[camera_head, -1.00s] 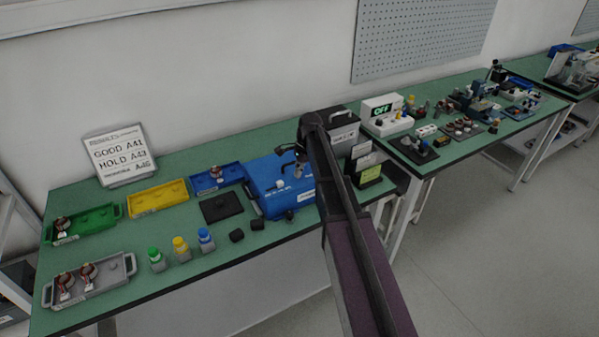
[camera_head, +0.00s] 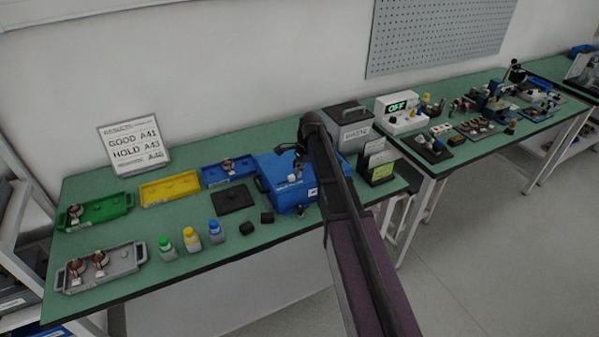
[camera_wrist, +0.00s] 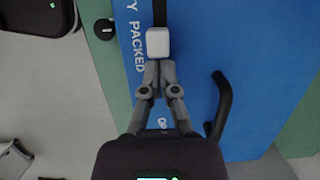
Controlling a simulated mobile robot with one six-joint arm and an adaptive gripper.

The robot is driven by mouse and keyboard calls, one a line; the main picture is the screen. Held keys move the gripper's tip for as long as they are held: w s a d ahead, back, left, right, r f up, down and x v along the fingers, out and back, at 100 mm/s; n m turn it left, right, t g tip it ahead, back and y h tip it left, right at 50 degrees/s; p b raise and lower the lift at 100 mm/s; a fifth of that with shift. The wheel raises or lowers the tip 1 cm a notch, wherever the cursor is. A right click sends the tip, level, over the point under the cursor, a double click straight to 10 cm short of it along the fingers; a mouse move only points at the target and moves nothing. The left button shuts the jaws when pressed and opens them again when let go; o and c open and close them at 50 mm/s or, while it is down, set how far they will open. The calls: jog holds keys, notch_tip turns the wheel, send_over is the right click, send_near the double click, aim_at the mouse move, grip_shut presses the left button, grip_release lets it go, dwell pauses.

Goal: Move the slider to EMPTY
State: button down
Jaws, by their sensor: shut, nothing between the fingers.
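The slider is a white square knob (camera_wrist: 158,42) in a dark slot on the top of a blue box (camera_wrist: 215,45). The word PACKED is printed beside the knob. A letter Y, the end of a cut-off word, shows farther up, and OP shows lower down. In the head view the blue box (camera_head: 268,168) stands on the green bench with the small white knob (camera_head: 292,179) on top. My gripper (camera_wrist: 159,66) is shut and empty, its fingertips right at the knob's lower edge. I cannot tell whether they touch it.
A black handle (camera_wrist: 222,100) rises from the box to the right of my fingers. On the green bench (camera_head: 190,262) are a dark plate (camera_head: 233,199), coloured trays, several small bottles and a grey case (camera_head: 350,128).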

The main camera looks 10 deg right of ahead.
aim_at(287, 182)
jog(key=a, duration=0.2)
jog(key=s+a, duration=0.1)
jog(key=a, duration=0.1)
jog(key=shift+s+a, duration=0.15)
jog(key=shift+a, duration=0.2)
jog(key=shift+d, duration=0.15)
jog(key=shift+w+d, duration=0.2)
jog(key=shift+d, duration=0.25)
jog(key=d, duration=0.2)
jog(key=shift+w+d+r, duration=0.2)
jog(key=shift+w+d, duration=0.15)
jog(key=shift+d, duration=0.05)
jog(key=shift+p+v, duration=0.9)
jog(key=shift+p, duration=0.15)
jog(key=p+v, duration=0.7)
jog(key=shift+r+p, duration=0.3)
jog(key=shift+r, duration=0.1)
